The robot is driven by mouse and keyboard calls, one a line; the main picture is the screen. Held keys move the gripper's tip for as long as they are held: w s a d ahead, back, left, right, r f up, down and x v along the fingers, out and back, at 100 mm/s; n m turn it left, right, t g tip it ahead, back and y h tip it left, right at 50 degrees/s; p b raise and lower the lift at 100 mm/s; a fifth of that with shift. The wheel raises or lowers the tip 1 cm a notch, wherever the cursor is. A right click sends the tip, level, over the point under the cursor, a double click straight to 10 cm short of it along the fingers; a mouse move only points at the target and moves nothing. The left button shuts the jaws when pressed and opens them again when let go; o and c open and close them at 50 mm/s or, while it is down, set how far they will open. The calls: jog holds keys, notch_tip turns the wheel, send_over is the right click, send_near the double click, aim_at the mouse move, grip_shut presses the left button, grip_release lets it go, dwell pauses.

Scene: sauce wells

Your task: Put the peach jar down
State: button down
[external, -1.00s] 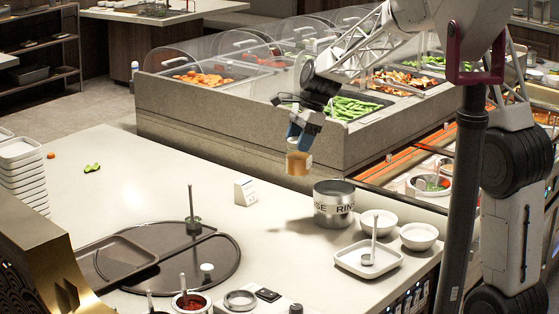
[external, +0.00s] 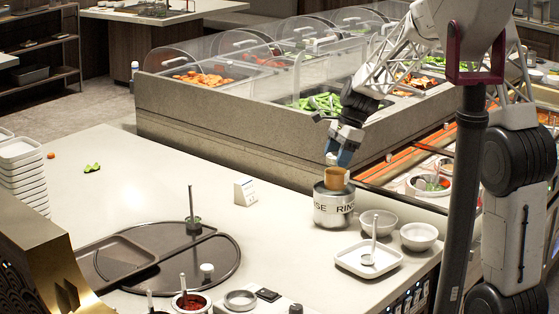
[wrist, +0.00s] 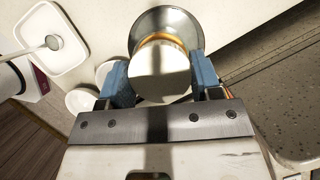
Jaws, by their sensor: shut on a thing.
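The peach jar (external: 336,179) is a small orange-tan cylinder. My gripper (external: 340,160) is shut on it, with its blue fingers on either side. In the external view the jar is over the mouth of the steel rinse pot (external: 333,207), which has "RINSE" lettering. Whether the jar touches the pot cannot be told. In the wrist view the jar (wrist: 161,72) shows a pale round top between the blue fingers (wrist: 160,82). The pot's rim (wrist: 165,15) shows around and beyond it; the pot's inside is mostly hidden.
Two white bowls (external: 419,237) stand right of the pot. A white square tray (external: 352,262) with a ladle is in front. A small white sign (external: 244,190) stands to the left. The food bar (external: 230,120) rises behind. The counter's left middle is clear.

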aim_at(336, 189)
jog(key=shift+f, duration=3.1)
jog(key=shift+f, duration=1.9)
jog(key=c, duration=0.6)
grip_release()
jog(key=shift+f, duration=0.1)
jog(key=shift+o, duration=0.2)
jog(key=v, duration=1.2)
